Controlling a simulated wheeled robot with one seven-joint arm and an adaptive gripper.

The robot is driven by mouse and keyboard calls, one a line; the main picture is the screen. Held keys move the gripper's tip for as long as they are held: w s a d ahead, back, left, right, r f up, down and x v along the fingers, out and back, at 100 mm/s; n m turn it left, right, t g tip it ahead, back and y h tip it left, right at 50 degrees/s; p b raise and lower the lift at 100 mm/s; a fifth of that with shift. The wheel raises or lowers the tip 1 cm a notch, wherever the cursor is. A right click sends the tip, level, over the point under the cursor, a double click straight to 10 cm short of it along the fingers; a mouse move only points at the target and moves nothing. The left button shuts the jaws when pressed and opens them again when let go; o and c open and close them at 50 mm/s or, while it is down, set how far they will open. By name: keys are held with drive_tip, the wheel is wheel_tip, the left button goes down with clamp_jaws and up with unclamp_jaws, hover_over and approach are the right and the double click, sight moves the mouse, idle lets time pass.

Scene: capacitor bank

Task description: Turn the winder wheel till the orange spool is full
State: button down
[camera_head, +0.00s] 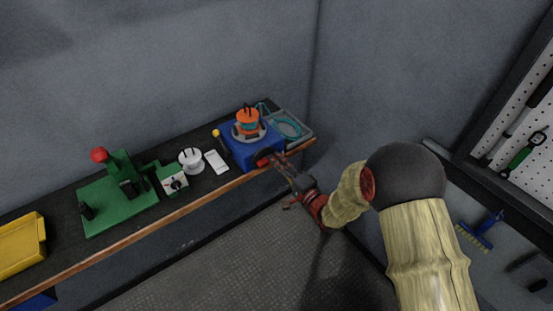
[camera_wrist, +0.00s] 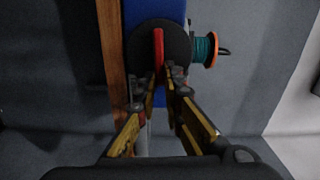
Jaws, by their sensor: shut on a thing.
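The blue winder (camera_head: 257,146) stands on the bench near its right end. The orange spool (camera_head: 248,115) is on top of it. In the wrist view, the spool's orange flange (camera_wrist: 211,50) shows with teal wire (camera_wrist: 200,49) wound beside it. The dark round winder wheel (camera_wrist: 146,40) faces my wrist camera, with a red grip bar (camera_wrist: 158,46) across it. My gripper (camera_wrist: 163,78) is shut on the red bar at the winder's front. The fingertips partly hide the bar's lower end. I cannot tell how full the spool is.
A grey tray (camera_head: 304,130) with a teal coil sits right of the winder. A white card (camera_head: 216,162), a white round part (camera_head: 191,160) and a green press (camera_head: 118,200) with a red knob stand to the left. A yellow bin (camera_head: 22,241) is at far left.

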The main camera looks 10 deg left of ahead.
drive_tip(key=shift+f+m, duration=0.15)
drive_tip(key=shift+m, duration=0.25)
drive_tip(key=c, duration=1.9)
unclamp_jaws()
drive_tip(key=v, duration=1.2)
